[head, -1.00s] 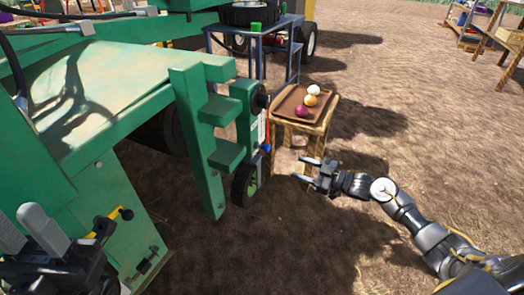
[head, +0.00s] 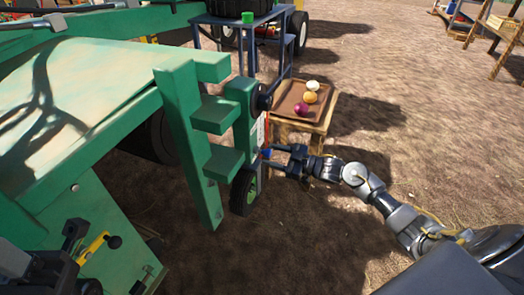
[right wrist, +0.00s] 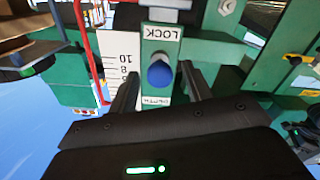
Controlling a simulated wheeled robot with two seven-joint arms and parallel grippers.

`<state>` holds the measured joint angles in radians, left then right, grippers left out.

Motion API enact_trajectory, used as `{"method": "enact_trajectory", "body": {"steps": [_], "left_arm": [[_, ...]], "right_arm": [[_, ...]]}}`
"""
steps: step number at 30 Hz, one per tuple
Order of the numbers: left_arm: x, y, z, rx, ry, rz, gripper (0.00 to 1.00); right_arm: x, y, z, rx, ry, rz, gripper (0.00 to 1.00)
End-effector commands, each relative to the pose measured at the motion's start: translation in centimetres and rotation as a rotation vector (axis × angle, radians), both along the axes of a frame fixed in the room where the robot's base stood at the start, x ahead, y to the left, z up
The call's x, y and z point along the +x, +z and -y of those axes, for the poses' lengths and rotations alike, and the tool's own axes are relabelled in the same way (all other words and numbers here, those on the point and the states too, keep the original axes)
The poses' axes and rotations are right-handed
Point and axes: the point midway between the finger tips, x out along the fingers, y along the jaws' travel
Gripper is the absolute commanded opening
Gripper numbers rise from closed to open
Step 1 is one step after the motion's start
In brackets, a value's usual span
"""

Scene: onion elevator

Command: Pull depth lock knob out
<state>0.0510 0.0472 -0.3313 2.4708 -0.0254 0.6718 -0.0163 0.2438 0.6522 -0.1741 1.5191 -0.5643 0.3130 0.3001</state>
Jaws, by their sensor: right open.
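The blue depth lock knob (right wrist: 160,72) sits on a green plate lettered LOCK and DEPTH in the right wrist view. In the head view it is a small blue spot (head: 266,153) low on the green upright above the wheel. My right gripper (head: 272,160) is open, with its fingertips at the knob. In the right wrist view one finger is on each side of the knob, with visible gaps and no clear contact. Part of my left gripper (head: 14,260) shows at the lower left edge of the head view; its jaws are not clear.
A white number scale (right wrist: 122,70) and a red rod (right wrist: 84,45) stand left of the knob in the right wrist view. A black wheel (head: 245,190) is just below. A wooden stool (head: 318,127) with a tray of onions stands behind my right gripper. Open soil lies right.

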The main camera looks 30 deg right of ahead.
Motion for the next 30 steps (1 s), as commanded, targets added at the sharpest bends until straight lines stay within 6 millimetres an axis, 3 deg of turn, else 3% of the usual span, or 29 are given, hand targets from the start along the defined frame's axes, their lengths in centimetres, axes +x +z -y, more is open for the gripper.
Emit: {"method": "enact_trajectory", "body": {"steps": [16,27,30], "left_arm": [[-0.10,0.31,0.16,0.001,-0.006,0.015,0.36],[-0.12,0.25,0.14,0.001,-0.006,0.015,0.36],[-0.10,0.19,0.14,0.001,-0.006,0.011,0.36]], "right_arm": [[0.32,0.01,-0.78,0.000,-0.013,0.000,0.48],[0.41,0.03,-0.91,0.001,-0.009,0.001,0.00],[0.41,0.03,-0.91,0.001,-0.009,0.001,0.00]]}}
